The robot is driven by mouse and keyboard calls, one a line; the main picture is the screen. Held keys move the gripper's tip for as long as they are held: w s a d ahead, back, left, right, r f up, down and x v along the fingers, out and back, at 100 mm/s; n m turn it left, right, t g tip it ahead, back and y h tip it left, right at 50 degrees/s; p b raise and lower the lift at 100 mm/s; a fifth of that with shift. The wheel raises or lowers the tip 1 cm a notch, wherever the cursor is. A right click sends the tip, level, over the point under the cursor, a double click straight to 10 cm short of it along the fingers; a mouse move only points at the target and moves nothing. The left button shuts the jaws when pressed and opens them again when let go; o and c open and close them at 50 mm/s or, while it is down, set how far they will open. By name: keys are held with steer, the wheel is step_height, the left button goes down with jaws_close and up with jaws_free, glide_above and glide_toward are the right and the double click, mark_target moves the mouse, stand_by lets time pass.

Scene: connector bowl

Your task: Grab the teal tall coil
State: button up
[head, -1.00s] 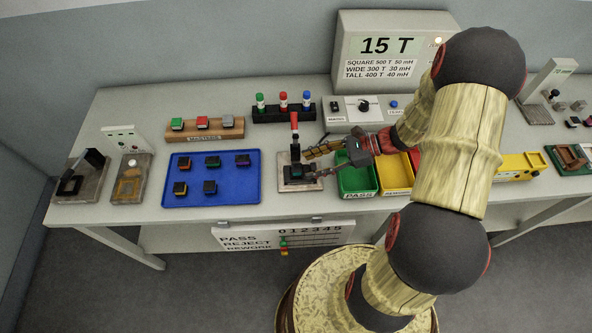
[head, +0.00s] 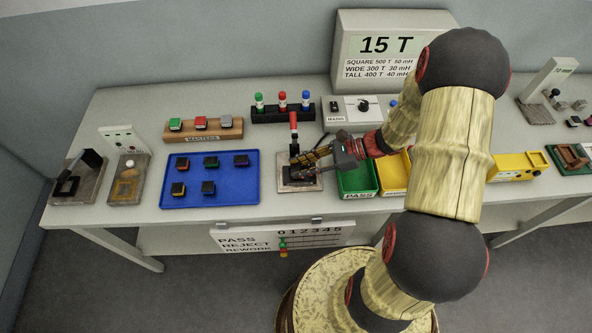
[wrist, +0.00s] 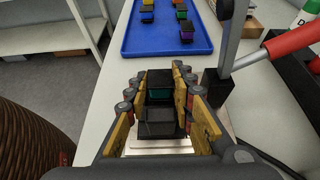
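The teal tall coil (wrist: 160,84), black with a teal band, sits upright at the press station (head: 313,184), a pale plate with a red-handled lever. My gripper (wrist: 159,76) reaches over the plate with one finger on each side of the coil. In the wrist view the fingers look apart, with narrow gaps beside the coil; firm contact does not show. In the head view my gripper (head: 302,166) comes in from the right, and its fingers mostly hide the coil.
The red lever (head: 293,125) rises just behind the fingers. A blue tray (head: 224,198) with several coils lies to the left. A green PASS bin (head: 357,180) and a yellow bin (head: 393,174) stand to the right. A marker rack (head: 284,114) is behind.

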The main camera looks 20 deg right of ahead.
jaws_close()
steer(key=shift+r, duration=0.1)
